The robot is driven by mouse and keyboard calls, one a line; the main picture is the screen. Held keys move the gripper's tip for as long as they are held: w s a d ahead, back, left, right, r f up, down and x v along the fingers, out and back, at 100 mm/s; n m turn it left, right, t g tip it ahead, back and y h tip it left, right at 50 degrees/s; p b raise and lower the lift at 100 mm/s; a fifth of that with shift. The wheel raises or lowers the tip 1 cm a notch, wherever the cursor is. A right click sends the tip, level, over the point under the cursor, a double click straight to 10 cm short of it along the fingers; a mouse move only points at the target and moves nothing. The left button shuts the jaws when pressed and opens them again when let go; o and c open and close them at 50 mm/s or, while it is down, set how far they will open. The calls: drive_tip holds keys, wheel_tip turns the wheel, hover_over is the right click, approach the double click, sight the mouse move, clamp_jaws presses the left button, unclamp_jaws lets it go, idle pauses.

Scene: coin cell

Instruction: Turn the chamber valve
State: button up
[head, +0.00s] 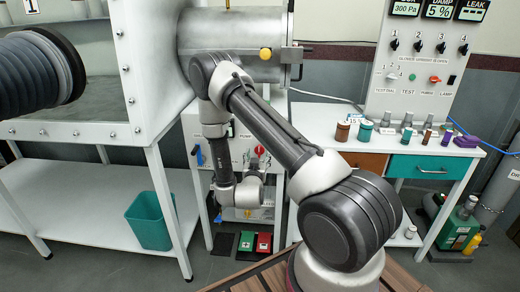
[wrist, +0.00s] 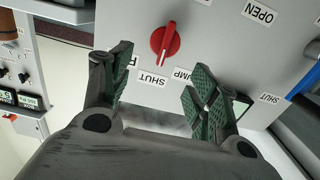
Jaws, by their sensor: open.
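A red pointer knob (wrist: 165,42) sits on a white panel (wrist: 225,45) in the wrist view, with labels reading SHUT, PUMP and OPEN around it. It also shows in the head view (head: 259,150), on the front of the cabinet under the metal chamber (head: 235,30). A blue lever (wrist: 306,84) is at the right edge of the wrist view, and at the left of the panel in the head view (head: 197,155). My gripper (wrist: 160,66) is open and empty. The knob appears just beyond and between its fingertips, apart from them. Which control is the chamber valve is not clear.
A white bench (head: 330,117) with small jars and a control panel (head: 425,60) stands at the right. A teal bin (head: 150,220) stands on the left shelf. Green (head: 247,241) and red (head: 264,242) pedals lie on the floor below the panel.

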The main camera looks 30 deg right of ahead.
drive_tip(key=x, duration=0.7)
drive_tip(key=shift+w+d+r, duration=0.2)
drive_tip(key=shift+w+r, duration=0.1)
drive_tip(key=shift+w, duration=0.05)
drive_tip(key=c, duration=1)
